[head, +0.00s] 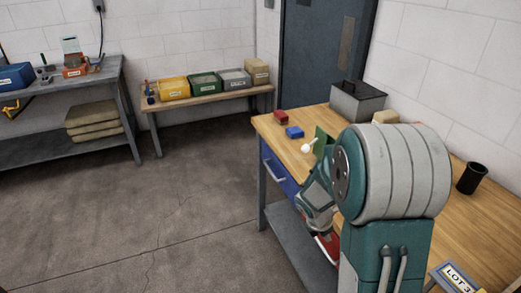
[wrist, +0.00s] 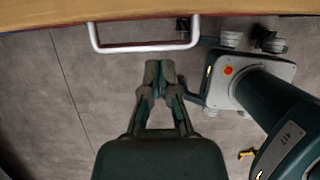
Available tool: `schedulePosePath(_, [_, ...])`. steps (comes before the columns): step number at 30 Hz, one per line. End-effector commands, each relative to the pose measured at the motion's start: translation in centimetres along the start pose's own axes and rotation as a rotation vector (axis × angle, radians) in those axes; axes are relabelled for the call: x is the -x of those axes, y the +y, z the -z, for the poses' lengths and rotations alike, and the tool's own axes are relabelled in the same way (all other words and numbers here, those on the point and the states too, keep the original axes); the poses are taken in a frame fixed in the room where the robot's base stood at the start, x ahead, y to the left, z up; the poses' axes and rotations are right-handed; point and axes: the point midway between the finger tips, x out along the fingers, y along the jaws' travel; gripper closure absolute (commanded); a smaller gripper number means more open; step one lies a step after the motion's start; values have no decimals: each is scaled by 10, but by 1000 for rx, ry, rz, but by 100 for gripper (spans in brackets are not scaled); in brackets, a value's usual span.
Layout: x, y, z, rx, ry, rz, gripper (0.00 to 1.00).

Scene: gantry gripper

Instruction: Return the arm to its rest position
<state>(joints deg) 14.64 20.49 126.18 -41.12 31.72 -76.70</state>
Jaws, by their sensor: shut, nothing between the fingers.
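My gripper (wrist: 160,72) shows in the wrist view with its two dark fingers together and nothing between them. It hangs over the grey floor, just below a pale drawer handle (wrist: 145,47) in the picture, and appears apart from it. In the head view my arm fills the right middle, folded in front of the wooden workbench (head: 487,222). The fingertips cannot be made out there, as the large arm joint hides part of the view.
The bench has a blue drawer (head: 279,170). On top are a red block (head: 281,117), a blue block (head: 294,132), a grey metal box (head: 357,102) and a black cup (head: 473,178). A low bench (head: 207,93) with bins stands at the back. The floor at left is clear.

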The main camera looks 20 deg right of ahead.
Motion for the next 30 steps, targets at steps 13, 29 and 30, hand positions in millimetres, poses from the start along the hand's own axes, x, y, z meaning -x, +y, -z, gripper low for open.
schedulePosePath(13, [114, -20, 10, -586, 60, -122, 100])
schedulePosePath(29, [244, -96, 62, -1437, 428, -181, 100])
schedulePosePath(30, [251, -103, 66, -1492, 466, -173, 100])
